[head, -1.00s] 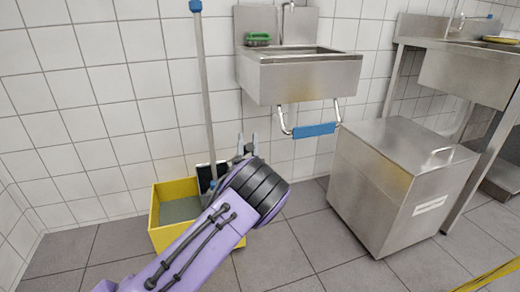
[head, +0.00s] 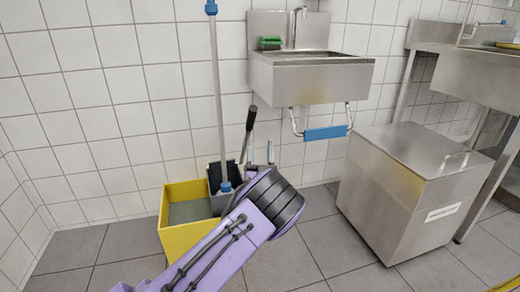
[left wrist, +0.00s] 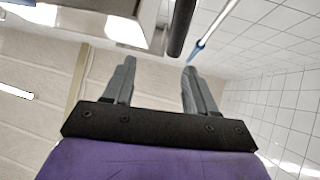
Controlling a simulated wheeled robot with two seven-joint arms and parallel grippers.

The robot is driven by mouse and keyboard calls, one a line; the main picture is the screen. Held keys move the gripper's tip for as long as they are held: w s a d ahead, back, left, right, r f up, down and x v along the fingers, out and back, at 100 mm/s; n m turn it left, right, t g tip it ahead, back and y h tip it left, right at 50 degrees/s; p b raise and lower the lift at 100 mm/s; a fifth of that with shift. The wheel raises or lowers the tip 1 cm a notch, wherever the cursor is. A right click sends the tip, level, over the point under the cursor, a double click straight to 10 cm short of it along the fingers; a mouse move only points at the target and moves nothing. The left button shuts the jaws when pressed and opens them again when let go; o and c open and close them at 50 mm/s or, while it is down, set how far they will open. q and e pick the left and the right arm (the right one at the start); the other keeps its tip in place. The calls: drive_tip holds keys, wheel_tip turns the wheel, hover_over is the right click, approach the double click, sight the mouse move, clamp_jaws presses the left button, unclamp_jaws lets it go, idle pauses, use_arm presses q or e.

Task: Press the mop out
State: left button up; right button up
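The mop's grey pole (head: 217,90) with blue fittings stands nearly upright in the yellow bucket (head: 188,236). The mop head is hidden. A dark wringer (head: 214,178) sits at the bucket's right side, partly behind my arm. Its lever has a black grip (head: 250,118) that points up. My left gripper (head: 260,155) is just right of and below that grip, with its fingers apart. In the left wrist view the open fingers (left wrist: 155,75) have nothing between them; the black grip (left wrist: 180,28) and the blue end of a pole (left wrist: 196,50) show beyond them. My right gripper is out of view.
A steel sink (head: 310,75) with a blue bar (head: 326,133) below it hangs on the tiled wall. A steel cabinet (head: 410,195) stands to the right. Grey floor between bucket and cabinet is clear.

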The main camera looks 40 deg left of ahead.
use_arm(q)
drive_tip(key=shift+d+f, duration=0.1)
drive_tip(key=p+v, duration=0.1)
drive_tip(key=v, duration=0.9)
drive_tip(key=shift+s+f, duration=0.1)
drive_tip(key=shift+s, duration=0.05)
